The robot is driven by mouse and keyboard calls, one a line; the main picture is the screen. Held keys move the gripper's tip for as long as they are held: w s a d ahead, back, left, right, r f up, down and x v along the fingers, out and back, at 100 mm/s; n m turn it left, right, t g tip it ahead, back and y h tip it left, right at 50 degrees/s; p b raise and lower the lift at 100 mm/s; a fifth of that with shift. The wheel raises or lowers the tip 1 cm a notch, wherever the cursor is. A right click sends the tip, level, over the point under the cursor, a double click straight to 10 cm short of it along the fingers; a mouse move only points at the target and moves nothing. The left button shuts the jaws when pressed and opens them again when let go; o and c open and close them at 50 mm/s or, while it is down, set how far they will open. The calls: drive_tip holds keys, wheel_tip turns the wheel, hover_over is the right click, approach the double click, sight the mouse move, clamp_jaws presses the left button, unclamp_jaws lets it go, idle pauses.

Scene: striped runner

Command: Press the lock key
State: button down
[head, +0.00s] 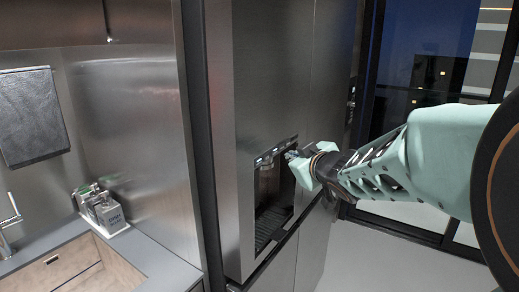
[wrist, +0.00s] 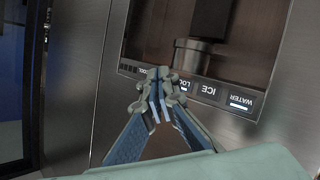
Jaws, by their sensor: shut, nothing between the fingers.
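The lock key (wrist: 185,85) is on a dark control strip of the fridge's dispenser, and its label is upside down in the wrist view and partly covered by my fingertips. The ice key (wrist: 209,91) and the water key (wrist: 240,102) sit to its right there. In the head view the dispenser (head: 272,154) is a recess in the steel fridge door, with the strip along its top. My gripper (wrist: 158,88) is shut and empty, its fingertips overlapping the strip just left of the lock label. In the head view my gripper (head: 293,155) is at the strip's right end; I cannot tell whether it touches.
The fridge (head: 285,70) fills the middle. A grey counter (head: 140,258) with soap bottles (head: 103,208) and a tap (head: 10,215) is at left, below a hanging towel (head: 31,115). A dark window (head: 430,55) stands at right, with open floor (head: 370,262) below.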

drive_tip(key=s+d+p, duration=0.1)
drive_tip(key=s+d, duration=0.1)
drive_tip(key=shift+d, duration=0.3)
idle(0.5)
